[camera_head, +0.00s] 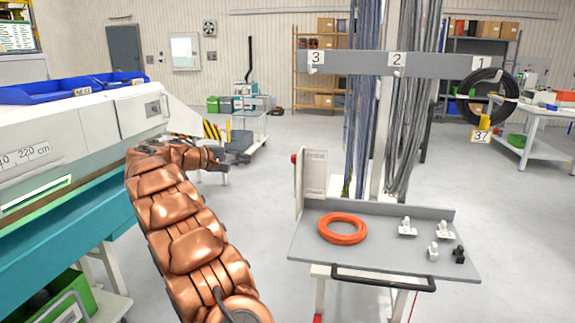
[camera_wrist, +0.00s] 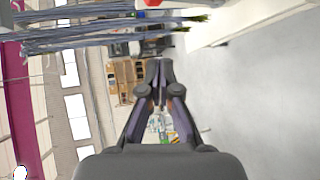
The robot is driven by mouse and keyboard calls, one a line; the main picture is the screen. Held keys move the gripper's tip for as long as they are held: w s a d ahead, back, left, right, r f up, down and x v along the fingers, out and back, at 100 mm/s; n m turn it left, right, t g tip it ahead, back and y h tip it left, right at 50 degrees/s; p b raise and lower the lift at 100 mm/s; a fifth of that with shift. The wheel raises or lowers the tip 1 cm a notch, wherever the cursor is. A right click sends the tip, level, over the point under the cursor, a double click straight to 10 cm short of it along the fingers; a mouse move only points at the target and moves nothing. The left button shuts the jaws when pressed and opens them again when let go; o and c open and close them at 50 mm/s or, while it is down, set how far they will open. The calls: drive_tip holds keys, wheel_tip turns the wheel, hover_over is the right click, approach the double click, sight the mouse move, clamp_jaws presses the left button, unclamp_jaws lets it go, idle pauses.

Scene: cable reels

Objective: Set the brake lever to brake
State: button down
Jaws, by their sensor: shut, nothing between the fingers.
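No part in view can be surely identified as the brake lever. A red knob (camera_head: 294,158) sits on the left edge of an upright white panel (camera_head: 314,173) on the grey cart. A red piece (camera_wrist: 152,3) shows at the top edge of the wrist view, partly cut off; I cannot tell whether it is the same knob. My gripper (camera_head: 238,158) is left of the panel, apart from it, and small and dark in the head view. In the wrist view my gripper (camera_wrist: 160,68) has its fingertips together, with nothing held.
The cart's grey tray (camera_head: 375,253) holds an orange cable coil (camera_head: 343,228) and several small connectors. Hanging cables (camera_head: 400,130) and a numbered hook rail (camera_head: 440,65) rise behind. A white machine (camera_head: 90,130) stands at the left. Floor between machine and cart is clear.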

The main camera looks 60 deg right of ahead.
drive_tip(key=d+f+m+g+h+b, duration=0.2)
drive_tip(key=d+f+b, duration=0.1)
drive_tip(key=d, duration=0.6)
drive_tip(key=shift+f+g, duration=0.15)
drive_tip(key=shift+g, duration=0.25)
drive_tip(key=shift+w, duration=0.1)
